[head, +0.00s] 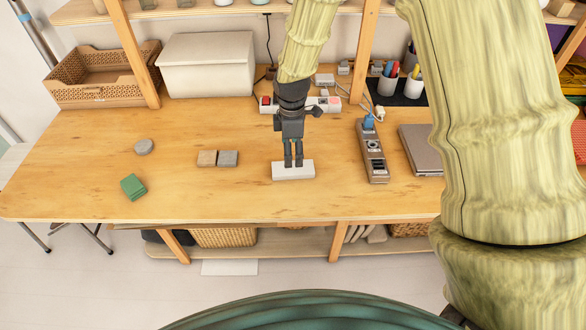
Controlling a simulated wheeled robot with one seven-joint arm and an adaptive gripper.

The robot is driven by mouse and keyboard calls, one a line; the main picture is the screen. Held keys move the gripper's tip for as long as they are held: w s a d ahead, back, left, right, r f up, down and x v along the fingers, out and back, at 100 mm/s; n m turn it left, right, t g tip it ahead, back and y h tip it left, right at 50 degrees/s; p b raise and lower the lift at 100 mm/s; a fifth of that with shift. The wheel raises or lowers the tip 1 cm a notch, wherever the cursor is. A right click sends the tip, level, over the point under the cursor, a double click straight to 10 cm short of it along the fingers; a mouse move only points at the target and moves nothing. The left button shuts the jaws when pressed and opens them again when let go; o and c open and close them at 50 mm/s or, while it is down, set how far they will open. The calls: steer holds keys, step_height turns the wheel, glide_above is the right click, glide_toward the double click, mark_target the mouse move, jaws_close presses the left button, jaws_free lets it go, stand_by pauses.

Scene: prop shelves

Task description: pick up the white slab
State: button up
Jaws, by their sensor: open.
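The white slab (293,173) is a small flat rectangular block lying on the wooden table near its front edge, in the middle of the head view. My gripper (293,164) points down at the slab, with its dark fingers over the slab's back part. The fingers are open with a narrow gap. I cannot tell whether the fingertips touch the slab or are just above it.
A power strip (372,152) and laptop (421,149) lie right.

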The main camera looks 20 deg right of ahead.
mark_target(293, 165)
steer(key=shift+s+d+f+p, duration=0.15)
steer(key=shift+f+p, duration=0.35)
steer(key=shift+f, duration=1.2)
steer(key=shift+s+a+f+p, duration=0.1)
steer(key=shift+f+p, duration=0.4)
steer(key=shift+f, duration=1.15)
steer(key=c, duration=1.4)
steer(key=shift+r, duration=0.1)
